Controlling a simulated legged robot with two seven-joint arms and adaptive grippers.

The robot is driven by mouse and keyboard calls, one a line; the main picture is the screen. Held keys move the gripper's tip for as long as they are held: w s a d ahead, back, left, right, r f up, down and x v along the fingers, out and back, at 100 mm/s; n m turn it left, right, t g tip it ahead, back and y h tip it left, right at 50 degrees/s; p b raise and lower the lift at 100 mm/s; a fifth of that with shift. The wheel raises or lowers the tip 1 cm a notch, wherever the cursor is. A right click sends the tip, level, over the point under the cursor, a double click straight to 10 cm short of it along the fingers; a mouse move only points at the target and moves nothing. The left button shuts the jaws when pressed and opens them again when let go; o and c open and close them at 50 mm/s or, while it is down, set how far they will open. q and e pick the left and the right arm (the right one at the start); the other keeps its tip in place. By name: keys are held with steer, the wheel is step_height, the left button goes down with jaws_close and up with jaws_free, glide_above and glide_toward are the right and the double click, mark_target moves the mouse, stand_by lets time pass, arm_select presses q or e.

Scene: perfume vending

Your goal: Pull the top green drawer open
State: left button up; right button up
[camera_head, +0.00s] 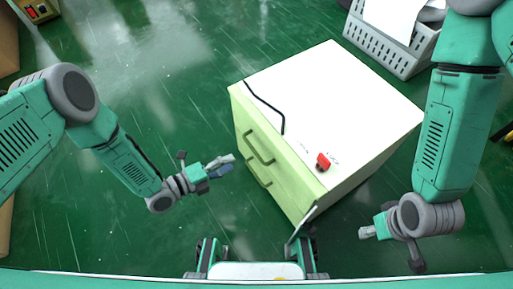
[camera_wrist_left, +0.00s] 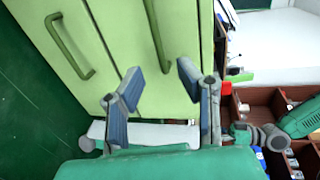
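The cabinet has a white top (camera_head: 340,95) and a light green front with two drawers. The top green drawer (camera_wrist_left: 130,30) looks flush with the front, and its bar handle (camera_wrist_left: 157,35) also shows in the head view (camera_head: 257,150). The lower drawer's handle (camera_wrist_left: 68,46) is to the left in the left wrist view. My left gripper (camera_head: 221,167) is in front of the drawers, left of the handles in the head view. In the left wrist view its fingers (camera_wrist_left: 158,88) are apart and empty, short of the top handle. My right gripper (camera_head: 372,229) is right of the cabinet, its fingers too small to judge.
A red object (camera_head: 323,161) and a black cable (camera_head: 268,108) lie on the cabinet top. A grey basket (camera_head: 385,45) stands behind it. A brown compartment rack (camera_wrist_left: 270,105) shows at the right of the left wrist view. Green floor (camera_head: 185,85) is clear to the left.

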mark_target(255, 150)
arm_select(q)
steer(key=b+x, duration=0.1)
steer(key=x, duration=0.2)
steer(key=b+x, duration=0.1)
steer(key=x, duration=0.2)
steer(key=b+x, duration=0.2)
steer(key=x, duration=0.2)
steer(key=shift+w+a+f, duration=0.15)
steer(key=shift+f, duration=0.2)
steer(key=shift+w+d, duration=0.2)
steer(key=shift+d, duration=0.15)
steer(key=shift+a, duration=0.5)
steer(key=shift+c, duration=1.3)
jaws_close()
steer(key=shift+s+d, duration=0.15)
steer(key=shift+d, duration=0.2)
arm_select(e)
steer(key=shift+a+f, duration=0.25)
steer(key=shift+f, duration=0.85)
steer(key=shift+a+f, duration=0.25)
steer(key=shift+f, duration=0.8)
